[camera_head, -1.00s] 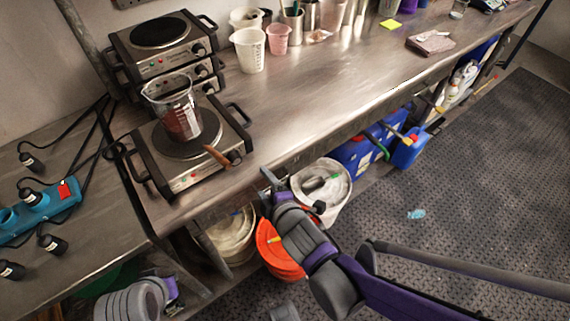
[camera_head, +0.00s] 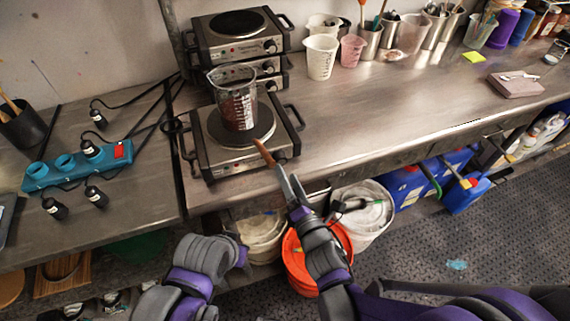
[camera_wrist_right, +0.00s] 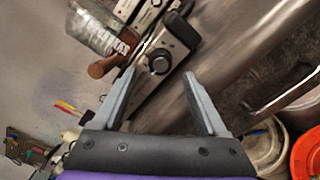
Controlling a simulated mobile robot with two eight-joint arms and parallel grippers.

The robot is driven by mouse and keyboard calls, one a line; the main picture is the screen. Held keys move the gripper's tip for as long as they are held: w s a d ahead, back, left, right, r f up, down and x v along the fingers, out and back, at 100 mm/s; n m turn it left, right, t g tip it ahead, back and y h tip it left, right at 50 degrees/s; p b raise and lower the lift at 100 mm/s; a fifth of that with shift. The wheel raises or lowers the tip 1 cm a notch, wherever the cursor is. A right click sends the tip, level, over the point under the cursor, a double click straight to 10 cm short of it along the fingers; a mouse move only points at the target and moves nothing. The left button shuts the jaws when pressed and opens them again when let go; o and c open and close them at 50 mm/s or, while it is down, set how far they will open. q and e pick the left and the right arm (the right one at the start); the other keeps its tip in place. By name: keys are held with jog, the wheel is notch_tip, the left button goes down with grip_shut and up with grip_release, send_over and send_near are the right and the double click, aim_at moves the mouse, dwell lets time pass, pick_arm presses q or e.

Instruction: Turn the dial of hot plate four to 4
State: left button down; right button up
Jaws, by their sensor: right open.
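The front hot plate (camera_head: 205,165) stands on the steel bench, with a glass beaker (camera_head: 236,105) of dark red contents on its round plate. In the right wrist view its black dial (camera_wrist_right: 160,61) sits on the front panel; its setting is too small to read. My right gripper (camera_wrist_right: 158,80) is open, its two fingers pointing towards the panel, with the dial between them in the picture and apart from both. In the head view the right gripper (camera_head: 287,182) is at the bench's front edge.
More hot plates are stacked behind (camera_head: 240,38). Plastic beakers (camera_head: 321,57) stand to the right of the stack. A teal power strip (camera_head: 75,165) lies at left. Buckets (camera_head: 362,215) stand below the bench edge. The bench's middle is clear.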

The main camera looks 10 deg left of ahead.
aim_at(282, 162)
jog(key=shift+x, duration=2.2)
jog(key=shift+c, duration=0.2)
grip_shut()
